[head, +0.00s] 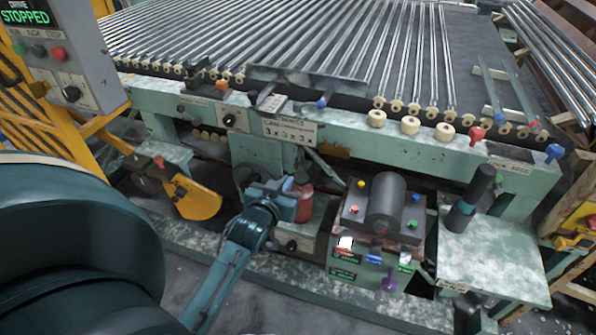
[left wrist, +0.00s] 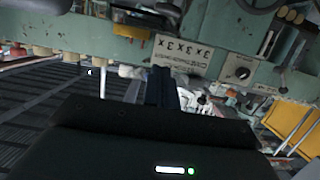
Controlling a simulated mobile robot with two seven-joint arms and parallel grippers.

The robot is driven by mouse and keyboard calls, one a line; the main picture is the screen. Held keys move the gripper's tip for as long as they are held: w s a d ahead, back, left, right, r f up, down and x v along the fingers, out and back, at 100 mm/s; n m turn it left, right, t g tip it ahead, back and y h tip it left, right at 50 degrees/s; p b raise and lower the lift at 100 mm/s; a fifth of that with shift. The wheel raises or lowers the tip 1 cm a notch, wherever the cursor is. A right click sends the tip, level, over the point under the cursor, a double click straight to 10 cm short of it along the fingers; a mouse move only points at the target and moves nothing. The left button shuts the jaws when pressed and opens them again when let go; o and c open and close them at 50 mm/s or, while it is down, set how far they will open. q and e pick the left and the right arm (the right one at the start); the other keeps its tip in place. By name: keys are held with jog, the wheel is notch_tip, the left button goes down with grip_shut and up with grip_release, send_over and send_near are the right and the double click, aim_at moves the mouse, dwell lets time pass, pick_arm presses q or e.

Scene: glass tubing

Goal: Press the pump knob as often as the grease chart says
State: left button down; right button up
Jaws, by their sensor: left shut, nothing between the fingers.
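A pale chart plate (head: 290,131) with a line of 3s and x marks is fixed to the green machine beam; its small heading is hard to read. It shows upside down in the left wrist view (left wrist: 182,54). A red pot (head: 304,203) stands on a small green box (head: 318,232) with a round black knob (head: 292,245) on its front. I cannot tell for sure which part is the pump knob. My left gripper (head: 290,192) is shut and empty, close beside the red pot; contact is unclear. My right gripper is not in view.
A green block with a dark cylinder (head: 385,203) and coloured buttons stands right of the pot. A side table (head: 490,255) holds a dark upright cylinder (head: 472,200). A yellow guard (head: 195,200) is at left. A control box (head: 60,55) reads STOPPED. Glass tubes lie behind.

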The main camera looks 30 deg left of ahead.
pick_arm(q)
jog(key=shift+f, duration=0.1)
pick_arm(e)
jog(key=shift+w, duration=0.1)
pick_arm(q)
send_over(299, 184)
notch_tip(299, 184, down, 2)
jog(key=shift+f+b, duration=0.25)
jog(key=shift+b, duration=0.05)
notch_tip(299, 184, down, 3)
jog(key=shift+r, duration=0.2)
jog(key=shift+f, duration=0.7)
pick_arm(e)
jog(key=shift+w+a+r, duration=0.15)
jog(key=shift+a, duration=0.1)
pick_arm(q)
jog(key=shift+f+b, duration=0.1)
jog(key=shift+b, duration=0.2)
